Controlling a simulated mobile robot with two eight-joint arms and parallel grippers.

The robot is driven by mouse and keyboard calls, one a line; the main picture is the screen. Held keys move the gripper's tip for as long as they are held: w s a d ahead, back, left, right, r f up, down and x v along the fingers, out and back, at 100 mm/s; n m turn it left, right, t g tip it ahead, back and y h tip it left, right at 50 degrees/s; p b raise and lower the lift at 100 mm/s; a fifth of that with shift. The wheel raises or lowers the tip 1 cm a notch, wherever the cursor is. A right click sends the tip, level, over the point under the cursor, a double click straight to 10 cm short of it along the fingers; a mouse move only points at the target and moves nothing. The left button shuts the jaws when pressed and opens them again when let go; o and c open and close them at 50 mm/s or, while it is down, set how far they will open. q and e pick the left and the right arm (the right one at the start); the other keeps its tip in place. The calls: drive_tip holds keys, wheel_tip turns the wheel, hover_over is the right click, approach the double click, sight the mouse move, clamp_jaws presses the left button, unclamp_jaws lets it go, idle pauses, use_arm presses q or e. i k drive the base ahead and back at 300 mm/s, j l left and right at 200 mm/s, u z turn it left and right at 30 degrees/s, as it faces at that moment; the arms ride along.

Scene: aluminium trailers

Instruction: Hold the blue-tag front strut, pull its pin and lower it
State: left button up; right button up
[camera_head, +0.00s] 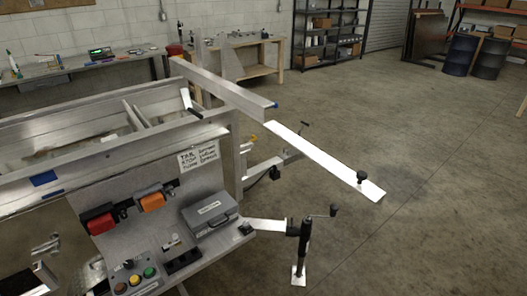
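Two blue tags show on the aluminium trailer (95,150). One blue patch (42,178) is on the near side rail, and a smaller blue mark (275,105) is at the end of a long raised beam (225,88). I cannot tell which part is the blue-tag front strut, and no pin is clear. My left gripper (46,258) appears at the lower left edge, with two finger-like parts apart and nothing visible between them. It is near the trailer's side panel, well away from the beam. My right gripper is not in view.
A flat bar (320,158) with a black knob (362,178) extends right. A crank jack (303,243) stands in front. A control panel with buttons (133,279), a grey box (210,212) and a handwritten sign (199,156) are near. Open concrete floor (430,230) lies right.

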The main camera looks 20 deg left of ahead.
sight(276, 106)
drive_tip(key=u, duration=0.15)
drive_tip(key=k+j+u, duration=0.15)
drive_tip(key=k+u, duration=0.25)
drive_tip(key=k, duration=0.25)
drive_tip(key=l+u, duration=0.1)
drive_tip(key=u, duration=1.55)
drive_tip(key=l, duration=0.75)
drive_tip(key=k+l, duration=0.1)
drive_tip(key=l, duration=0.6)
drive_tip(key=l+u, duration=0.1)
drive_tip(key=l, duration=0.65)
drive_tip(key=k+l, duration=0.1)
drive_tip(key=l, duration=0.6)
drive_tip(key=k+l, duration=0.1)
drive_tip(key=l, duration=1.35)
drive_tip(key=k+u, duration=0.05)
